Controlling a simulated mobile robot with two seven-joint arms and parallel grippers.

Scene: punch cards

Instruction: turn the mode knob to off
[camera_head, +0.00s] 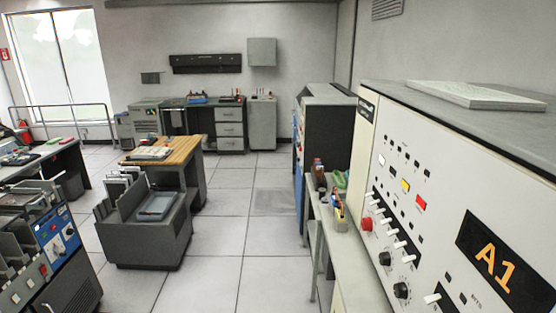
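A white machine panel labelled A1 (495,265) stands close on the right. A blue panel (57,238) on a machine at the lower left also carries small round knobs. Neither of my grippers shows in the head view.
The A1 panel also has a row of white switches (393,225), a red button (366,224) and coloured squares. A narrow bench (347,255) with small items stands beside it. A grey card machine (150,240) stands left of centre. The tiled floor (230,240) between is clear.

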